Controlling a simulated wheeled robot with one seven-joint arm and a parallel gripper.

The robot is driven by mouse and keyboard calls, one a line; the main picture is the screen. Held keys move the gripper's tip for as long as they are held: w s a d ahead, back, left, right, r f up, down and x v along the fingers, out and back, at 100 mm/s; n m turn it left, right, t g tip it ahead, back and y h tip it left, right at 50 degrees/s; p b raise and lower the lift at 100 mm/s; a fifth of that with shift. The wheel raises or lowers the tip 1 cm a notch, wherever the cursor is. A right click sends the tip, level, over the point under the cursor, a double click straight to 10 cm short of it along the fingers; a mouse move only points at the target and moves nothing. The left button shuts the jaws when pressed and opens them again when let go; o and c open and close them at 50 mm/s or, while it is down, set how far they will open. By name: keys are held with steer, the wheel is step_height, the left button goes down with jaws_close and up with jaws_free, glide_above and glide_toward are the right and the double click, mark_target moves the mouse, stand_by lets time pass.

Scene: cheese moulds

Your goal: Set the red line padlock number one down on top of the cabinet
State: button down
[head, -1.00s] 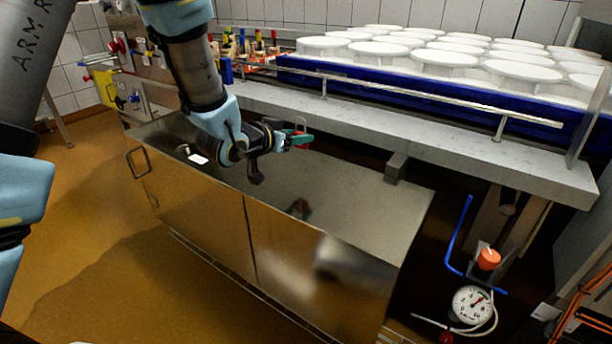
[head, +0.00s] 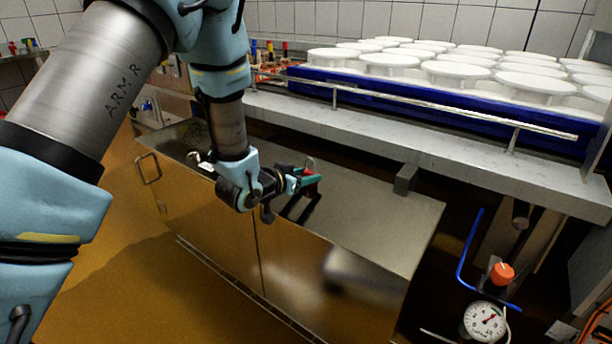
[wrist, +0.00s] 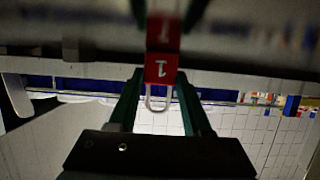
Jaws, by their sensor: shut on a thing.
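The red padlock (wrist: 161,69) marked 1 shows in the wrist view, with its shackle pointing down in that picture. My gripper (wrist: 160,84) is shut on it, one green finger on each side. In the head view my gripper (head: 308,184) holds the padlock (head: 317,178) low over the steel cabinet's top (head: 370,205), with the shackle up. The padlock's mirror image lies very close to it in the wrist view, so it is right at or just above the steel. I cannot tell whether it touches.
A shelf (head: 440,150) with a rail runs behind the cabinet and bears a blue tray (head: 400,95) of white moulds. A small grey block (head: 406,178) stands at the cabinet's back edge. The cabinet top right of my gripper is clear. A gauge (head: 484,320) is at the lower right.

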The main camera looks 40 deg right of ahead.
steer(key=shift+c, duration=1.7)
jaws_free()
steer(key=shift+r, duration=0.1)
steer(key=shift+a+r, duration=0.15)
steer(key=shift+a, duration=0.05)
steer(key=v, duration=1.1)
steer(key=shift+s+a+r, duration=0.1)
steer(key=shift+a, duration=0.15)
steer(key=w+a+n+t+y, duration=0.2)
steer(key=w+a+n+y, duration=0.3)
steer(key=a, duration=0.6)
steer(key=w+a+n+t+y, duration=0.15)
steer(key=w+a+y, duration=0.25)
steer(key=w+a, duration=0.5)
steer(key=s+a+r+n+g+y, duration=0.1)
steer(key=s+a+n+g+y, duration=0.1)
steer(key=s+a, duration=0.3)
steer(key=s+a+r+n+g+y, duration=0.2)
steer(key=s+a+n, duration=0.3)
steer(key=a, duration=0.9)
steer(key=shift+s+g, duration=0.15)
steer(key=shift+g, duration=0.6)
